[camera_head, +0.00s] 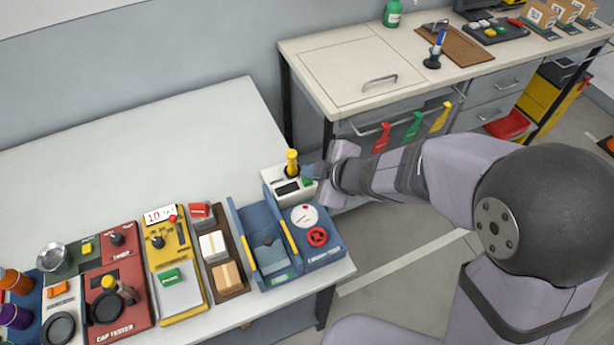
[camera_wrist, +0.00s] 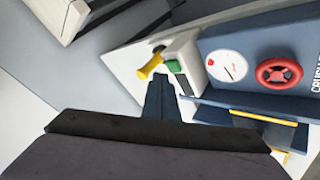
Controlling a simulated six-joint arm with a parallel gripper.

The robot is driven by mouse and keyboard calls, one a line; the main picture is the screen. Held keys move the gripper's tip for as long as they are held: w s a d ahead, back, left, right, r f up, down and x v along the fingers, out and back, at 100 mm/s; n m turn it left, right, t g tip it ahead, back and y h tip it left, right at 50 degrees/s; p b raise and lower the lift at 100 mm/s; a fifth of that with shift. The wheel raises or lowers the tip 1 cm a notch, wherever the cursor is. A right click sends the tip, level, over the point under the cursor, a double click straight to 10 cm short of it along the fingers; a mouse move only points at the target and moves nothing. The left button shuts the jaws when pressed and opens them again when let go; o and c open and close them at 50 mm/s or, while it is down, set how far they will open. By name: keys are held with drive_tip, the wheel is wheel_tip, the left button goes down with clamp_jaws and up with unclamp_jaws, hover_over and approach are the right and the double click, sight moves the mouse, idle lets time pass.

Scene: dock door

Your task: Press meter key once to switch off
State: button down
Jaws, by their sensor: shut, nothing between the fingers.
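A small white meter box (camera_head: 274,180) stands at the back of the blue tester, near the table's right edge. It has a dark display window (camera_head: 287,189), a green key (camera_head: 308,182) and a yellow-topped lever (camera_head: 292,163). My gripper (camera_head: 317,173) is shut and empty, just right of the green key. In the wrist view the fingertips (camera_wrist: 160,80) are close beside the green key (camera_wrist: 174,66), below the yellow lever (camera_wrist: 150,66). I cannot tell whether they touch the key. No lit reading shows in the display window (camera_wrist: 184,84).
The blue tester with a round dial (camera_head: 305,215) and red wheel (camera_head: 317,236) is in front of the meter. A blue open-topped fixture (camera_head: 265,255) is left of it. Red and yellow testers stand further left. The table behind is bare. A workbench (camera_head: 350,75) stands behind right.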

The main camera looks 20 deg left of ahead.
drive_tip(key=shift+r, duration=0.1)
wheel_tip(320, 180, up, 5)
drive_tip(key=p, duration=0.5)
idle(0.3)
idle(0.7)
